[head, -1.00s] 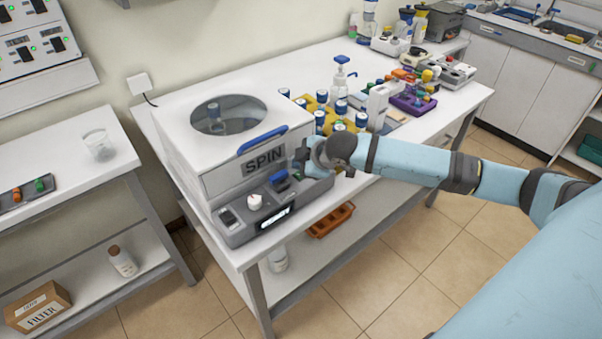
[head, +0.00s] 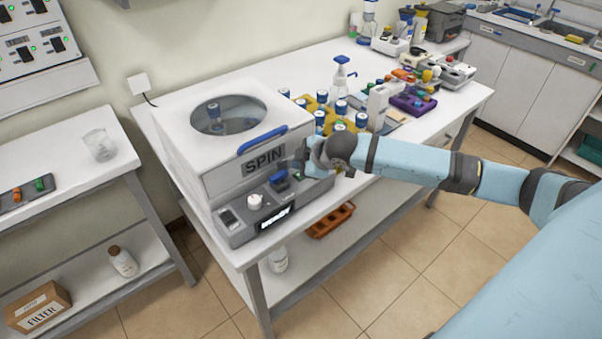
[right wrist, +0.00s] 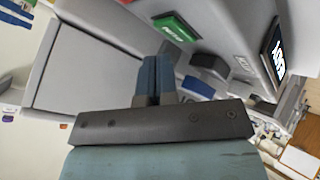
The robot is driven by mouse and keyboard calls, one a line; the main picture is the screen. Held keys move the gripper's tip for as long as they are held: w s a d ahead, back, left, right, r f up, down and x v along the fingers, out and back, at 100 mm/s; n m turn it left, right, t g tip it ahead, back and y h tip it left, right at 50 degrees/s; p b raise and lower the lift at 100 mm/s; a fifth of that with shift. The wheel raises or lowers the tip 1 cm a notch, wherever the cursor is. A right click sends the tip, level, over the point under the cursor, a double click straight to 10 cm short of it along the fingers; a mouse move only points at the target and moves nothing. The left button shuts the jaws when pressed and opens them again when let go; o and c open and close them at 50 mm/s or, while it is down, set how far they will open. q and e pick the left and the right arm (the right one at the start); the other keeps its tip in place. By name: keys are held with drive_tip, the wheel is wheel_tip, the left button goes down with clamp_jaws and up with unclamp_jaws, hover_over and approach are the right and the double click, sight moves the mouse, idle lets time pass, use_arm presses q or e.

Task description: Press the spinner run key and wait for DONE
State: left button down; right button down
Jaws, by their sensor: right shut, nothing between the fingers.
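The spinner (head: 228,145) is a white box labelled SPIN, with a round window in its lid and a blue lid handle (head: 262,139). Its grey front panel carries a white knob (head: 254,201) and a dark display (head: 275,218) with white characters. The display (right wrist: 278,52) is turned sideways in the right wrist view, its text unclear. A green key (right wrist: 176,28) with white lettering is there too, beyond my right fingertips (right wrist: 157,62) and apart from them in the picture. My right gripper (head: 299,160) is shut and empty by the panel's right end. My left gripper is out of view.
Blue-capped bottles and a yellow rack (head: 319,108) stand close behind my right gripper. A purple rack (head: 414,104) is further right. An orange tray (head: 331,220) sits on the lower shelf. A side bench (head: 60,208) stands left.

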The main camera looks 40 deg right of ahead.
drive_tip(key=shift+f, duration=0.1)
drive_tip(key=shift+f, duration=0.3)
